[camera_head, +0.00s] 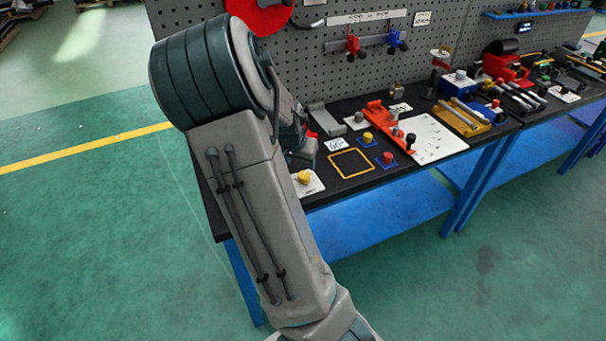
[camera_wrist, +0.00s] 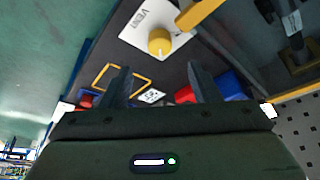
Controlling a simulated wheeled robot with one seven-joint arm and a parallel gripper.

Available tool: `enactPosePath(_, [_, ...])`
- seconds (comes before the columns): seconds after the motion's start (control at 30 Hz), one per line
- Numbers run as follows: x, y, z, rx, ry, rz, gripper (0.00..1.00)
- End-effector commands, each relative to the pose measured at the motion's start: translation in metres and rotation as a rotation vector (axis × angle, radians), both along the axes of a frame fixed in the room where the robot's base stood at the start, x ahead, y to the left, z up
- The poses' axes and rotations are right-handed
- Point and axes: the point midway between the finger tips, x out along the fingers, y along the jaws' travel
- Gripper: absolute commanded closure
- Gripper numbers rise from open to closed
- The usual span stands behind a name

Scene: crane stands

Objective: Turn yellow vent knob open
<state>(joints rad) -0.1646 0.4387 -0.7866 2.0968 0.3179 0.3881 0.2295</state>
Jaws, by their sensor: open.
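The yellow vent knob (camera_wrist: 160,42) sits on a white plate (camera_wrist: 143,38) marked VENT, in the upper middle of the wrist view. In the head view the knob (camera_head: 304,177) and its plate (camera_head: 317,186) lie at the near left edge of the bench, partly behind my arm. My gripper (camera_wrist: 158,67) is open and empty. Its two fingers stand apart, and the knob appears between and beyond their tips, not gripped. In the head view my arm hides most of the gripper.
A grey pegboard (camera_head: 400,65) stands behind. A yellow bar (camera_wrist: 199,12) lies close to the vent plate.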

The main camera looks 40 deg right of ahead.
Motion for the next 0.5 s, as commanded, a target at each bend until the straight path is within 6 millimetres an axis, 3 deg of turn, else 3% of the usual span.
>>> enactPosePath(0.3, [0.01, -0.018, -0.05, 0.0, 0.002, -0.004, 0.44])
enactPosePath(0.5, [0.015, -0.025, -0.07, 0.0, 0.0, -0.002, 0.44])
